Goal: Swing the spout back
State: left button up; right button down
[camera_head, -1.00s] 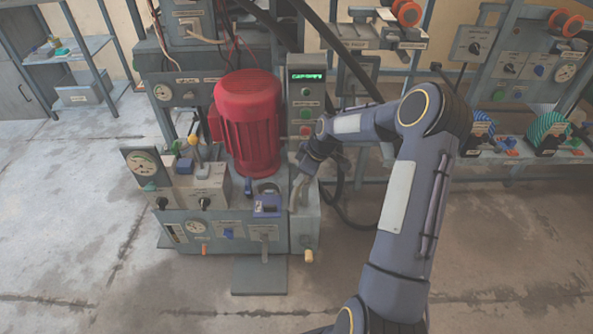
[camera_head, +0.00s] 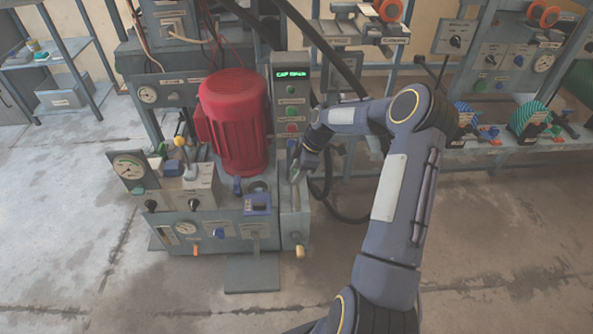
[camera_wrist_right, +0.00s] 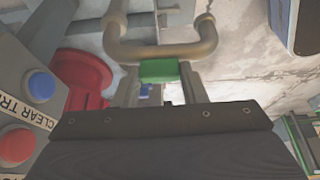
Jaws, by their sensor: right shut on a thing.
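The spout (camera_wrist_right: 160,48) is a bent tan-grey metal pipe, seen close in the right wrist view. A green grip (camera_wrist_right: 159,71) sits on its near stretch. My right gripper (camera_wrist_right: 158,92) has its two fingers around this green grip and is shut on it. In the head view my right gripper (camera_head: 297,170) is at the right side of the machine, just right of the red motor (camera_head: 235,120). The spout is small and mostly hidden there by the gripper. My left gripper is not in view.
The control column (camera_head: 291,100) with a lit green display and buttons stands behind my gripper; its blue button (camera_wrist_right: 41,85) and red button (camera_wrist_right: 16,146) are close in the wrist view. A black hose (camera_head: 340,210) loops right of the machine. The floor at front right is clear.

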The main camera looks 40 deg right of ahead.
jog(key=shift+s+d, duration=0.1)
jog(key=c, duration=0.9)
grip_release()
jog(key=p+v, duration=0.1)
jog(key=v, duration=0.6)
jog(key=shift+d+r+p, duration=0.1)
jog(key=shift+r+p, duration=0.25)
jog(key=shift+r, duration=0.05)
